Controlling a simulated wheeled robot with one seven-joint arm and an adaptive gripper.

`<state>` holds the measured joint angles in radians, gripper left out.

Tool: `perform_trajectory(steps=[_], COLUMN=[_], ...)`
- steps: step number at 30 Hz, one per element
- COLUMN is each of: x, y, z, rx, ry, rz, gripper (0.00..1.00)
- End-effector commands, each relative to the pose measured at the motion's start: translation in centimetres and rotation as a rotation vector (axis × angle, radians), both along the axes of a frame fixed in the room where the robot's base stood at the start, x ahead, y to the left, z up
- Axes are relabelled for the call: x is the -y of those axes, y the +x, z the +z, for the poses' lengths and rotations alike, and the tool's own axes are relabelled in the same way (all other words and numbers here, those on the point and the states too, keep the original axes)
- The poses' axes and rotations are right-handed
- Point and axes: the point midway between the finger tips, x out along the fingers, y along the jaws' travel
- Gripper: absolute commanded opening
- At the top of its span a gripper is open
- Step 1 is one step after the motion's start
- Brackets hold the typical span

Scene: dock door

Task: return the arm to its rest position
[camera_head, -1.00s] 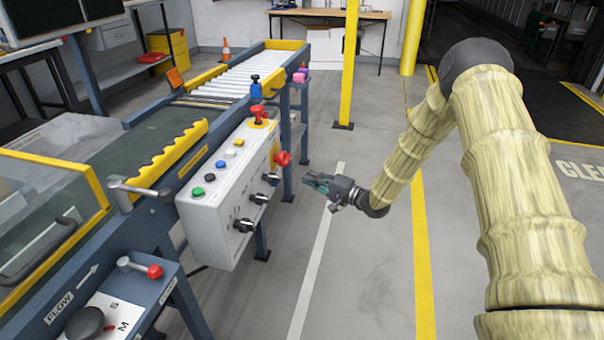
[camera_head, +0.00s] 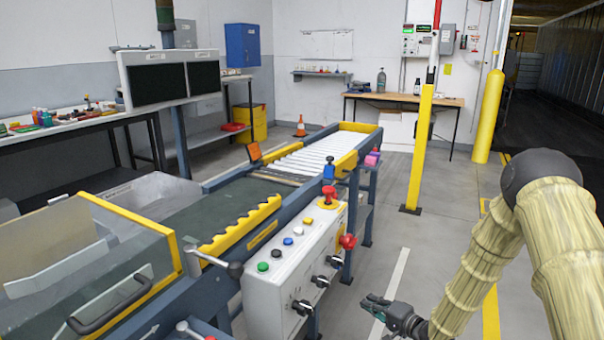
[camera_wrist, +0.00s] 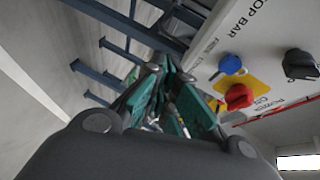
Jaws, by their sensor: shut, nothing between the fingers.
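My gripper (camera_head: 378,305) is low at the bottom of the head view, to the right of the white control box (camera_head: 270,303) and apart from it. Its fingers are together with nothing between them. The wrist view shows the teal fingers (camera_wrist: 165,95) closed up, pointing away from the camera. My arm, in a pale ribbed cover, comes in from the right and bends down to the gripper.
The control box carries coloured buttons, black knobs and a red knob (camera_head: 348,242) on its side facing the gripper. The roller conveyor (camera_head: 305,157) runs behind it. A yellow post (camera_head: 417,150) stands further back. Grey floor (camera_head: 385,238) lies open between box and arm.

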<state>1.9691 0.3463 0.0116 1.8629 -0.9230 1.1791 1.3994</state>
Motion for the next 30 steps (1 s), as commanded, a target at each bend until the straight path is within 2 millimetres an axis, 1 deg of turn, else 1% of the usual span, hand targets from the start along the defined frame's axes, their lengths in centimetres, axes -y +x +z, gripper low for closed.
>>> perform_trajectory(steps=[1,2,3,5,6,8,9,11,12,14,15,17,18,20,21,24,26,27,29,30], x=[-0.9,-1.2,-1.5,-2.0,-2.2,-2.6,-2.7,-2.9,-3.0,-3.0,-3.0,-2.9,-2.8,-2.6,-2.5,-2.0,-1.8,-1.7,-1.4,-1.3], y=[-2.1,-3.3,-4.9,-7.4,-9.2,-12.0,-13.9,-17.0,-19.0,-22.2,-24.4,-27.7,-29.9,-33.2,-35.3,-39.7,-42.0,-43.5,-45.4,-46.7], z=[-2.5,-3.7,-5.4,-7.8,-9.2,-11.3,-12.5,-14.2,-15.2,-16.6,-17.4,-18.3,-18.9,-19.5,-19.7,-20.0,-20.0,-19.9,-19.8,-19.6], rx=[-0.040,-0.057,-0.085,-0.127,-0.155,-0.199,-0.229,-0.276,-0.309,-0.356,-0.387,-0.436,-0.468,-0.514,-0.543,-0.604,-0.637,-0.657,-0.685,-0.702], ry=[-0.067,-0.110,-0.168,-0.253,-0.310,-0.393,-0.448,-0.528,-0.581,-0.657,-0.706,-0.776,-0.821,-0.884,-0.921,-0.996,-1.033,-1.055,-1.082,-1.099], rz=[-0.007,-0.010,-0.011,-0.007,-0.001,0.017,0.031,0.060,0.083,0.123,0.152,0.201,0.237,0.294,0.330,0.416,0.465,0.498,0.542,0.571], gripper=[0.00,0.00,0.00,0.00,0.00,0.00,0.00,0.00,0.00,0.00,0.00,0.00,0.00,0.00,0.00,0.00,0.00,0.00,0.00,0.00])
